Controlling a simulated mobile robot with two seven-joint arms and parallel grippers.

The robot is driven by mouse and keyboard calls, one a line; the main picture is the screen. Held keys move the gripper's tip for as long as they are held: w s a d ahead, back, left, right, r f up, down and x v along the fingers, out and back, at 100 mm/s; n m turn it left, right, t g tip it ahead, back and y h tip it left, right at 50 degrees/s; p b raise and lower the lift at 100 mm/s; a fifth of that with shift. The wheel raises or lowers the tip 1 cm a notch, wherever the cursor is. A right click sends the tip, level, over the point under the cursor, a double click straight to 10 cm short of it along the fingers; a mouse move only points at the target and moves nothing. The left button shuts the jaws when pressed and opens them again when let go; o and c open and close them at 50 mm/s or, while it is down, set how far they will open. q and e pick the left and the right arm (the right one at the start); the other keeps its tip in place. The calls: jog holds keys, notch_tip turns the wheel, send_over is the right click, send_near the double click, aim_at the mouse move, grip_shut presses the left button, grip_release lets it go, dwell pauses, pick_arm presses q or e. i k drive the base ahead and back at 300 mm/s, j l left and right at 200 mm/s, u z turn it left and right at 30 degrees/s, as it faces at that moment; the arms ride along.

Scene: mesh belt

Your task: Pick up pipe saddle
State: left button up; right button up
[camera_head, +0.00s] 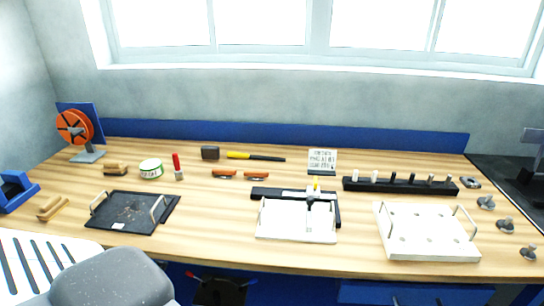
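No part is clearly recognisable as the pipe saddle at this size. A small grey metal part with an opening (470,182) lies at the right end of the wooden workbench (350,252), just right of a black rack, and may be it. Several grey knob-like parts stand in a row in front of it along the right edge, such as a near one (528,253), a middle one (505,226) and a far one (487,202). Neither of my grippers shows in the head view.
A white board with handles (428,252), a white tray (297,236) and a black tray (125,235) sit along the bench front. The black rack (400,187) holds several pegs. An orange reel (74,127) stands back left. Bare wood lies between the trays.

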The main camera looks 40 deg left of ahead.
aim_at(223, 173)
jog(key=u, duration=1.55)
jog(key=i+j, duration=0.1)
jog(key=j, duration=0.35)
jog(key=i+j, duration=0.15)
jog(key=j, duration=0.3)
jog(key=j+z, duration=0.2)
jog(key=z, duration=1.35)
jog(key=j, duration=0.1)
